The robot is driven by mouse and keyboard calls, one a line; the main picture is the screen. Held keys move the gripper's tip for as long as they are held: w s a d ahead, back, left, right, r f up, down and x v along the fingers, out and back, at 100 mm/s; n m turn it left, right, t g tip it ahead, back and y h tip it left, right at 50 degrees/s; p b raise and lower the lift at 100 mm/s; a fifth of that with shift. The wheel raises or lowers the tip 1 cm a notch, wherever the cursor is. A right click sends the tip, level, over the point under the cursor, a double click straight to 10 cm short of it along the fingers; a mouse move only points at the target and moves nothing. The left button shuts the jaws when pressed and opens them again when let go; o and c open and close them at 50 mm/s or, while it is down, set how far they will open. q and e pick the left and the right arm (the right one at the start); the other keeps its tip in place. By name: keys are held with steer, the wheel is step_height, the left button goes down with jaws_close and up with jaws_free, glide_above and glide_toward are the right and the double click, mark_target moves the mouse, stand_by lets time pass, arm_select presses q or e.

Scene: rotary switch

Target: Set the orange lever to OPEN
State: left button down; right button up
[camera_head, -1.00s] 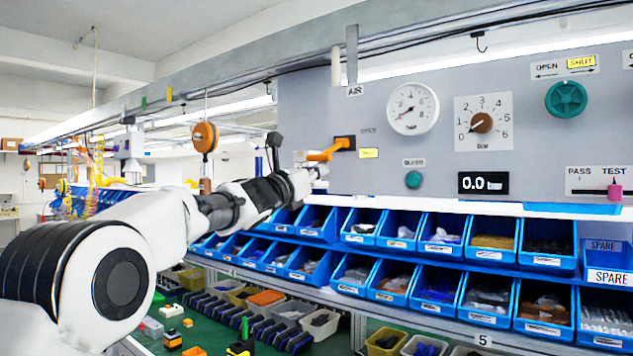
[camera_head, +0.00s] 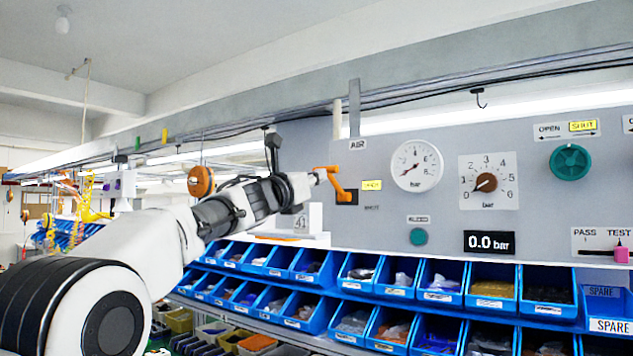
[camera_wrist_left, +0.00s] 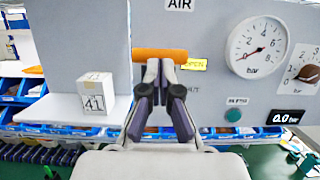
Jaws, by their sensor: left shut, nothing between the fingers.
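The orange lever (camera_head: 337,183) is on the grey panel under the AIR sign. In the head view it rises from its dark base up and to the left. In the wrist view the orange lever (camera_wrist_left: 150,54) looks like a level bar. The upper label beside it is lit yellow and reads OPEN (camera_wrist_left: 194,64); the lower SHUT label is grey. My left gripper (camera_head: 318,177) is shut and empty at the lever's outer end. In the wrist view the fingertips (camera_wrist_left: 160,68) overlap the bar's lower edge; I cannot tell if they touch. My right gripper is not in view.
A round gauge (camera_head: 416,165), a rotary knob (camera_head: 486,183) and a green button (camera_head: 418,236) are to the lever's right. A white box marked 41 (camera_wrist_left: 96,92) stands on a shelf at left. Blue bins (camera_head: 400,273) line the area below.

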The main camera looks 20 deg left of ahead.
arm_select(q)
steer(key=shift+s+a+r+p, duration=0.15)
steer(key=shift+r+p, duration=0.3)
steer(key=shift+r, duration=0.75)
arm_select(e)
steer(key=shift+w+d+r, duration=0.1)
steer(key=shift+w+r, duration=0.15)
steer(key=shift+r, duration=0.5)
